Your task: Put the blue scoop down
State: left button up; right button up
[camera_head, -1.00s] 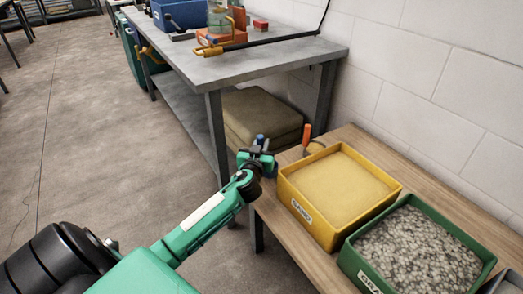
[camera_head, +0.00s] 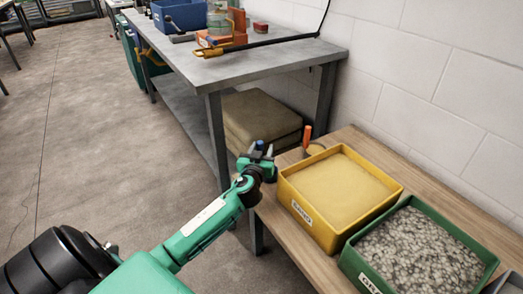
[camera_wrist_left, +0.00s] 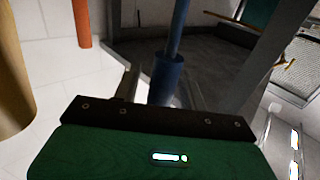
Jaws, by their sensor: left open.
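The blue scoop shows in the head view only as a small blue handle tip (camera_head: 260,145) at my left gripper (camera_head: 264,154). In the left wrist view its blue handle (camera_wrist_left: 164,80) stands between the fingers of my left gripper (camera_wrist_left: 163,88). The fingers are apart, one on each side of the handle. The scoop's lower part is hidden, and I cannot tell what it rests on. My left gripper is beside the left end of the low wooden bench (camera_head: 296,238). My right gripper is not in view.
A yellow sand bin (camera_head: 305,219) and a green gravel bin (camera_head: 352,262) stand on the bench. An orange-handled tool (camera_head: 307,137) stands behind the sand bin. A grey worktable (camera_head: 245,66) with brown stacked sacks (camera_head: 262,115) under it lies beyond.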

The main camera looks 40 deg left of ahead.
pick_arm(q)
jog(key=shift+r, duration=0.1)
jog(key=v, duration=1.2)
jog(key=s+d+f+m+g+h, duration=0.1)
jog(key=s+d+f+m+h, duration=0.15)
jog(key=s+d+f, duration=0.4)
jog(key=s+d+f+m+g+h, duration=0.2)
jog(key=s+d+h, duration=0.2)
jog(key=d, duration=0.5)
jog(key=s+d+m+g+h, duration=0.2)
jog(key=s+d+h, duration=0.3)
jog(key=s+d, duration=0.5)
jog(key=d, duration=0.3)
jog(key=shift+s+r+m+h, duration=0.3)
jog(key=shift+s+m+h, duration=0.05)
jog(key=shift+s, duration=0.05)
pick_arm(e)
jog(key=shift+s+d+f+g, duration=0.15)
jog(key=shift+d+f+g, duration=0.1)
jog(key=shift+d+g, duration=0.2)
pick_arm(q)
jog(key=shift+s+d, duration=0.1)
